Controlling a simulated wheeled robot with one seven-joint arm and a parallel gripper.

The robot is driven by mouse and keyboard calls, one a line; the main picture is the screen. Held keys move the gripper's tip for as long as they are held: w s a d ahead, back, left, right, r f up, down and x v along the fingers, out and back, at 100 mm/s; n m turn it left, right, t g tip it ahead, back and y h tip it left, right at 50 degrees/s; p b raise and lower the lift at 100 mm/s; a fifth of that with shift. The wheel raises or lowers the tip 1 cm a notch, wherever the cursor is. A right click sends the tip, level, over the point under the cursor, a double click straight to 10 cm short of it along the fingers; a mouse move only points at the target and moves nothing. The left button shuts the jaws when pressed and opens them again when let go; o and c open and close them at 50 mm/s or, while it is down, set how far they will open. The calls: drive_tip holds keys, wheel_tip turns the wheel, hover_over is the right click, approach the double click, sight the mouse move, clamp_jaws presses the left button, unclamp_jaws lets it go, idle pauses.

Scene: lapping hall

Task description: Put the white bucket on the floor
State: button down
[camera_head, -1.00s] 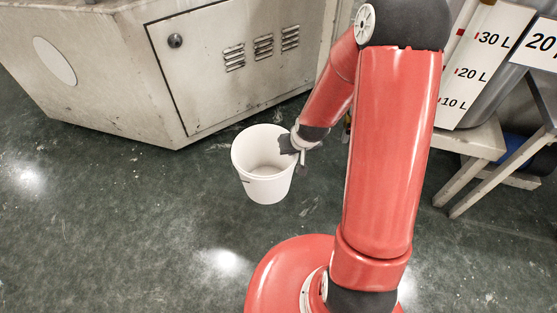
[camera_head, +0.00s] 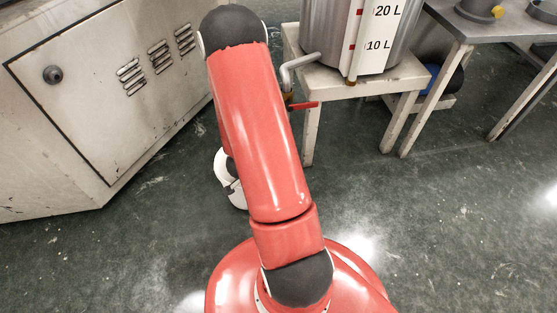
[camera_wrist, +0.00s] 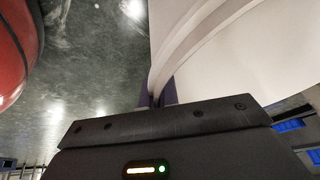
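The white bucket (camera_wrist: 255,50) fills the upper right of the wrist view, its curved rim band running down to my gripper. My gripper (camera_wrist: 157,97) is shut on the bucket's rim, with the dark fingertips close together at the wall. In the head view my red arm hides the gripper and most or all of the bucket. A white curved piece shows left of the arm, but I cannot tell whether it is bucket or wrist. The dark green floor (camera_head: 120,245) lies below. The gap between bucket and floor is hidden.
A pale metal cabinet (camera_head: 95,120) stands at the left. A steel tank (camera_head: 330,40) with litre marks and a red-handled tap (camera_head: 302,106) stands on a low stand (camera_head: 350,78). A grey table (camera_head: 490,30) is at the upper right. Floor at front left and right is clear.

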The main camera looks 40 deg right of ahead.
drive_tip(key=w+d, duration=0.2)
drive_tip(key=d, duration=0.5)
drive_tip(key=w+d+f, duration=0.1)
drive_tip(key=w+d, duration=0.1)
drive_tip(key=d, duration=0.6)
drive_tip(key=shift+w+f, duration=0.2)
drive_tip(key=shift+f, duration=0.05)
drive_tip(key=shift+f, duration=0.2)
drive_tip(key=c, duration=1.7)
unclamp_jaws()
drive_tip(key=shift+r, duration=0.2)
